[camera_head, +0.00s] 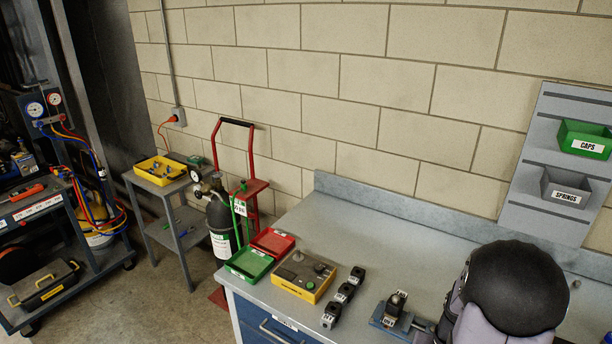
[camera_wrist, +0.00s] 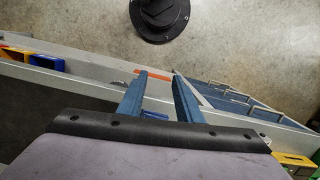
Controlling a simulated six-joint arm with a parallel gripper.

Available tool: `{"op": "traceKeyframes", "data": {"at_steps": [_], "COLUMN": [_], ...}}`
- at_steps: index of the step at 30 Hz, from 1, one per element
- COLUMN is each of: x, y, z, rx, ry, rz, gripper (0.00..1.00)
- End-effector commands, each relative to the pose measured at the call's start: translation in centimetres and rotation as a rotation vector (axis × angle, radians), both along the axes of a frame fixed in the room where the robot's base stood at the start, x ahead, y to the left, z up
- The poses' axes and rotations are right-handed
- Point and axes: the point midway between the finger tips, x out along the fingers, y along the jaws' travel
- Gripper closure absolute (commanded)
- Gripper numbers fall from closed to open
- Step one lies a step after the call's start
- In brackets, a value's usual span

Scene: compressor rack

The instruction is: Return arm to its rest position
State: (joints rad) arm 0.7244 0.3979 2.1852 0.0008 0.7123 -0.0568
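My gripper (camera_wrist: 158,75) shows in the wrist view as two blue fingers reaching up from a dark mounting plate. The fingers stand apart, and I see nothing held between them. An orange-red strip shows behind the fingertips; I cannot tell what it is. In the head view my arm (camera_head: 512,290), with a black rounded cap, fills the lower right over the workbench (camera_head: 400,237). The gripper's fingers cannot be made out clearly there.
The bench holds a yellow control box (camera_head: 303,275), red (camera_head: 272,241) and green (camera_head: 249,264) trays, several small black blocks and a small vise (camera_head: 394,311). A rack with green CAPS (camera_head: 585,139) and grey SPRINGS (camera_head: 566,187) bins stands behind. Blue drawers (camera_wrist: 245,103) show below the bench.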

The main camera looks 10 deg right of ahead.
Motion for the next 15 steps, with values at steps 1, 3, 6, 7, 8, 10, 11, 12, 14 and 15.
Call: {"op": "traceKeyframes", "data": {"at_steps": [1,3,6,7,8,10,11,12,14,15], "x": [-0.9,-2.1,-3.3,-3.5,-3.6,-3.4,-3.0,-2.4,-1.4,-1.0], "y": [2.7,6.1,10.4,11.5,12.4,14.3,14.9,15.7,16.8,17.4], "z": [0.6,1.4,2.7,3.0,3.3,4.2,4.6,5.2,6.0,6.4], "rx": [0.006,0.011,0.006,0.002,-0.004,-0.021,-0.028,-0.04,-0.054,-0.059], "ry": [0.018,0.035,0.03,0.023,0.014,-0.017,-0.034,-0.061,-0.098,-0.116], "rz": [0.01,0.07,0.212,0.254,0.295,0.386,0.422,0.466,0.524,0.557], "gripper": [0.68,0.68,0.68,0.68,0.68,0.68,0.68,0.68,0.68,0.68]}}
